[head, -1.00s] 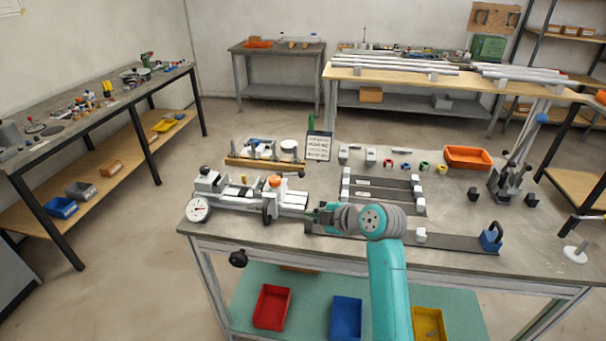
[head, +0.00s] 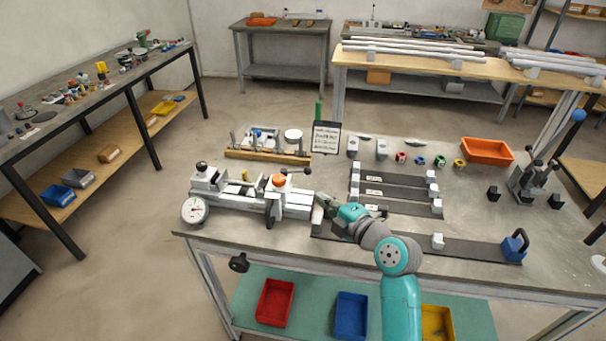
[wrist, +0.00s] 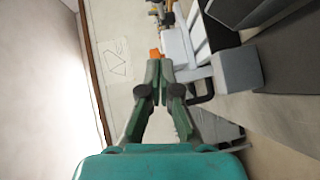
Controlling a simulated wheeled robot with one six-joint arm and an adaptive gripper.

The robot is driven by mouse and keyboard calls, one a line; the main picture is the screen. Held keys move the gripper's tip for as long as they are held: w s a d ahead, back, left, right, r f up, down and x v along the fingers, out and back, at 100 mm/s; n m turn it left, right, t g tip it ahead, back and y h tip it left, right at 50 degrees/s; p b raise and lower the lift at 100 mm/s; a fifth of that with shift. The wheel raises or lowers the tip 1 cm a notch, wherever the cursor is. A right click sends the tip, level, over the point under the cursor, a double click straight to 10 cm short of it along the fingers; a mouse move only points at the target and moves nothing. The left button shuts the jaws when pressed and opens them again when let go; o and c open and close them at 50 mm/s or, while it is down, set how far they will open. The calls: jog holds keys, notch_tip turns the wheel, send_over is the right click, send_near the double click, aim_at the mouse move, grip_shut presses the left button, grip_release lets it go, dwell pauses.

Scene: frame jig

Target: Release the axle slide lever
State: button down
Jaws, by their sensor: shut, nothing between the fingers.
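The white and grey frame jig (head: 240,203) lies along the left front of the bench. I cannot tell which of these is the axle slide lever. My gripper (head: 321,202) is shut and empty, just right of the jig's right end. In the wrist view my gripper's fingertips (wrist: 160,68) are together, with an orange part (wrist: 154,53) just beyond them. Whether they touch anything is unclear.
A round dial gauge (head: 195,210) sits at the jig's left end. A wooden tool rack (head: 267,156) and a sign (head: 326,137) stand behind it. Dark bars with white blocks (head: 395,192) lie to the right.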

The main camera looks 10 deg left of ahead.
aim_at(296, 172)
jog(key=x, duration=0.9)
jog(key=shift+w+a, duration=0.1)
jog(key=shift+a, duration=0.05)
jog(key=shift+w+d+f, duration=0.1)
jog(key=shift+w, duration=0.45)
jog(key=shift+w+d+f, duration=0.1)
jog(key=shift+w, duration=0.45)
jog(key=shift+w+f, duration=0.2)
jog(key=shift+w, duration=0.55)
